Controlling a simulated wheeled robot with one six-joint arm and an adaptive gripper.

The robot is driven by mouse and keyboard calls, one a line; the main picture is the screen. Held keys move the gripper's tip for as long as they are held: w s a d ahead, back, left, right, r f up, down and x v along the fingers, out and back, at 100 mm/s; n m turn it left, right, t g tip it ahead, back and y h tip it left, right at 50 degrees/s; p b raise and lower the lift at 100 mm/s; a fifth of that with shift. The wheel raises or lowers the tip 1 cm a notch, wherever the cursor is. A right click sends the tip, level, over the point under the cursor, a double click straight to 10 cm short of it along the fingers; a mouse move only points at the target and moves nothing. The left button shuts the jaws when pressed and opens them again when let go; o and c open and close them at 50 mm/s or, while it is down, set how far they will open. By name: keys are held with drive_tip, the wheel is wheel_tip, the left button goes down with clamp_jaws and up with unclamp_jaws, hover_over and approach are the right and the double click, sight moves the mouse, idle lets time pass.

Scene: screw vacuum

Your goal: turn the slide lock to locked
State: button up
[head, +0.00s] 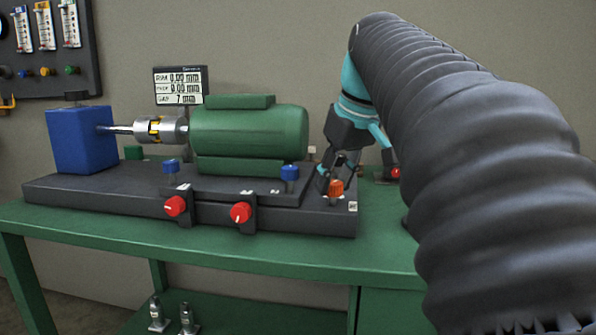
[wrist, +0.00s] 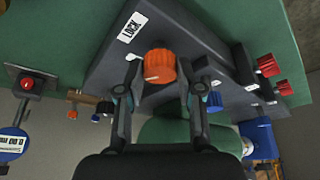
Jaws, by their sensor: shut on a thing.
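The slide lock is an orange knob (head: 336,187) near the right end of the dark base plate (head: 120,203). It also shows in the wrist view (wrist: 161,63), with a short white mark on its lower edge. A white label reading LOCK (wrist: 132,27) lies on the plate beside it, up and left in the wrist view. My gripper (head: 329,177) reaches down over the knob. In the wrist view my gripper (wrist: 163,74) has one finger on each side of the knob and is shut on it. The fingers hide parts of the knob's sides.
A green motor (head: 250,132) stands on the plate, coupled to a blue block (head: 80,140). Blue knobs (head: 290,173) and red knobs (head: 241,212) sit along the plate near my gripper. A red button (head: 395,173) is to the right on the green table (head: 200,245).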

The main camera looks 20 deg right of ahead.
drive_tip(key=m+h+p, duration=0.1)
drive_tip(key=m, duration=0.1)
drive_tip(key=m+h+p, duration=0.1)
drive_tip(key=m, duration=0.2)
drive_tip(key=shift+a+r+m, duration=0.15)
drive_tip(key=shift+a+m, duration=0.05)
drive_tip(key=shift+m, duration=0.1)
drive_tip(key=m+h+p, duration=0.1)
drive_tip(key=m, duration=0.1)
drive_tip(key=m+g+h+p, duration=0.1)
drive_tip(key=m, duration=0.2)
drive_tip(key=shift+w+g, duration=0.15)
drive_tip(key=shift+g, duration=0.15)
drive_tip(key=shift+m, duration=0.4)
drive_tip(key=o, duration=1.2)
drive_tip(key=shift+c, duration=0.2)
drive_tip(key=v, duration=1.2)
